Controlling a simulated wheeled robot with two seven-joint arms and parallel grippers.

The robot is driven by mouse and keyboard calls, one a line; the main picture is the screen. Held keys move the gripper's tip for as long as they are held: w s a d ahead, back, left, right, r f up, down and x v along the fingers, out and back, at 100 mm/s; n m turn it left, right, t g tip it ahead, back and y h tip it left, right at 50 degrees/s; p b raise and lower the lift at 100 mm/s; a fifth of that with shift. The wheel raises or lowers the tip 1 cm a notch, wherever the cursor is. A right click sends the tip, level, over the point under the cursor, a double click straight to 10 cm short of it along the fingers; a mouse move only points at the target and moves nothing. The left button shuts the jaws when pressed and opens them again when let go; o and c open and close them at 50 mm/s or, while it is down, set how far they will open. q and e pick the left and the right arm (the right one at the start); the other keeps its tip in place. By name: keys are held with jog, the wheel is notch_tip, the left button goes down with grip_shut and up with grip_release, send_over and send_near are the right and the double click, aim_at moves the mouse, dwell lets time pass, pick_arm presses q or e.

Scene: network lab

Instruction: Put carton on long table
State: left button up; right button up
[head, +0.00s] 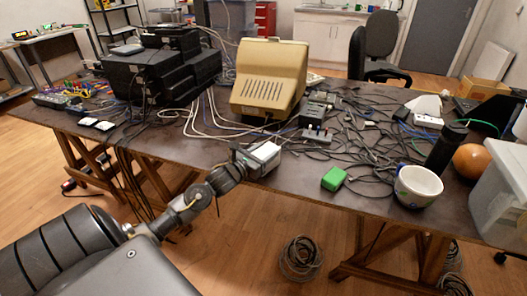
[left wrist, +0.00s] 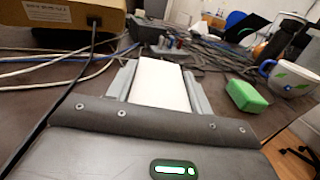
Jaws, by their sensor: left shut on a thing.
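A small white carton (head: 265,154) is held in my left gripper (head: 255,158) over the front edge of the long table (head: 230,148). In the left wrist view the white carton (left wrist: 160,84) sits between the two grey fingers of my left gripper (left wrist: 160,82), which are shut on it. The carton is at or just above the table top; I cannot tell whether it touches. The long table has a dark top on wooden trestles. My right gripper is in neither view.
A green block (head: 333,179) and a white bowl-like cup (head: 418,186) stand to the right. A beige monitor (head: 268,78) stands behind the carton, with tangled black cables (head: 375,135) to its right. A dark bare strip runs along the front edge.

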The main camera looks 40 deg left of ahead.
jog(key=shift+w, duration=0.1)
pick_arm(q)
jog(key=o, duration=1.1)
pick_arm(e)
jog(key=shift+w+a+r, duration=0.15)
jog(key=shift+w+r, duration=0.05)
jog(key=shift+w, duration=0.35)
